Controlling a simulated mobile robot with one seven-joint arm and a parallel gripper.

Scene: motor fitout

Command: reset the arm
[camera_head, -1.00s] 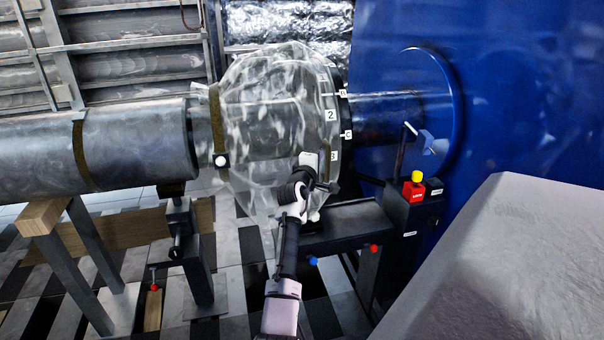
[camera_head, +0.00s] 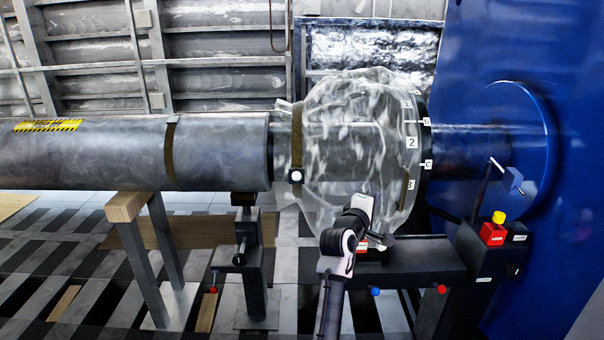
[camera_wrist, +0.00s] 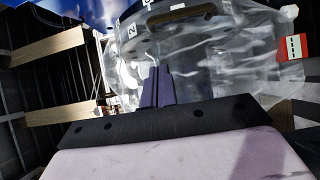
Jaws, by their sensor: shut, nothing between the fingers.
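My gripper (camera_wrist: 157,86) is in the middle of the wrist view, its dark purple fingers together and nothing held between them. Behind the fingers is a large coupling wrapped in clear plastic (camera_wrist: 215,55). In the head view my arm rises from the bottom edge, bent, and its end is in front of the lower right part of the plastic-wrapped coupling (camera_head: 340,130). The fingertips are too small to make out there. I cannot tell whether the fingers touch the plastic.
A thick grey shaft (camera_head: 90,160) lies at left on a wood-topped stand (camera_head: 125,206). A dark bench bears a red box with a yellow button (camera_head: 494,233) at right. A blue wall (camera_head: 540,60) closes the right side. A red-and-white label (camera_wrist: 293,48) shows in the wrist view.

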